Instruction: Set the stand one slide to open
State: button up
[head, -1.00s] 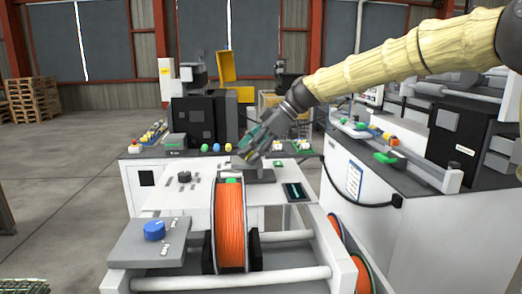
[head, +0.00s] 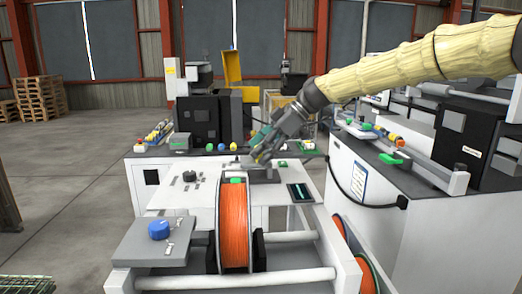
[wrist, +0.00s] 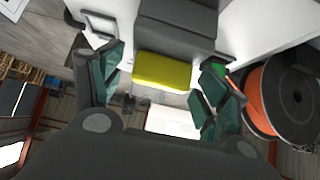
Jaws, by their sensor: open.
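A dark grey block on the white bench, seemingly the stand one slide (head: 264,175), stands just behind the orange spool. In the wrist view the grey block (wrist: 178,40) carries a yellow-green bar (wrist: 175,72) on its near side. My gripper (head: 257,160) is just above this block in the head view and hides part of it. In the wrist view my gripper (wrist: 160,78) is open, with one green-padded finger on each side of the yellow-green bar and visible gaps to it. The head view does not clearly show how far the slide is moved.
The orange spool (head: 234,228) stands close in front, and its flange is near the right finger in the wrist view (wrist: 268,98). A blue knob (head: 159,230) sits on a grey plate at left. A dark display (head: 300,192) lies right of the block. A white machine (head: 385,215) stands at right.

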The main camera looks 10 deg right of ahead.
jog(key=v, duration=1.2)
jog(key=shift+d, duration=0.15)
